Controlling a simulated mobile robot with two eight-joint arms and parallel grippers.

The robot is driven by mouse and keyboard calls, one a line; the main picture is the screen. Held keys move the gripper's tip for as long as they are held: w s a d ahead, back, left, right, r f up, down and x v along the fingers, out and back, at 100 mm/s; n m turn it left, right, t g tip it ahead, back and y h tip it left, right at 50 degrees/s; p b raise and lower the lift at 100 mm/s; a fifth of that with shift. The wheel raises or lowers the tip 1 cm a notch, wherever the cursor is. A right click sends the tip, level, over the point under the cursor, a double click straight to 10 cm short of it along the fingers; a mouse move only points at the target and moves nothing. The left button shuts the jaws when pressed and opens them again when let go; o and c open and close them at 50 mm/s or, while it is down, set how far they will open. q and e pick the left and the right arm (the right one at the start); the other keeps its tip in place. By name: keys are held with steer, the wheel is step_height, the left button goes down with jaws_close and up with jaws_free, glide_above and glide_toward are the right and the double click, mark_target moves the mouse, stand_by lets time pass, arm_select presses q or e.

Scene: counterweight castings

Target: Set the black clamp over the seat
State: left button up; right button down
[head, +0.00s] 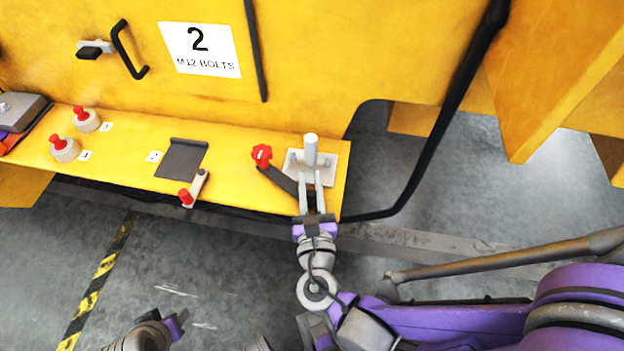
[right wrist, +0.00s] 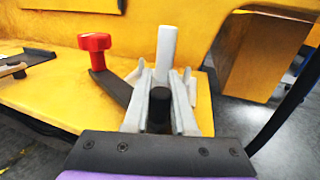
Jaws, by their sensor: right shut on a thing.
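The black clamp (head: 281,181) is a dark bar with a red knob (head: 262,154) at its far left end. It lies at the right end of the yellow ledge. The right wrist view shows the clamp bar (right wrist: 116,90) running behind my left-hand finger, with a black round end between the fingers. My right gripper (head: 312,190) is shut on that end. A pale plate with an upright white post (head: 311,150), seemingly the seat, stands just beyond my fingertips; the bar lies to its left. My left gripper (head: 165,328) shows partly at the bottom, its jaws unclear.
On the yellow ledge (head: 225,190) are a dark pad (head: 182,158), a red-tipped lever (head: 194,188) and two red-topped knobs (head: 76,132) at left. A yellow panel rises behind. A black cable (head: 425,155) hangs to the right of the ledge.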

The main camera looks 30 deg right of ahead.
stand_by(0.3)
steer(key=c, duration=0.7)
jaws_free()
arm_select(q)
steer(key=shift+s, duration=0.15)
arm_select(e)
steer(key=shift+s, duration=0.1)
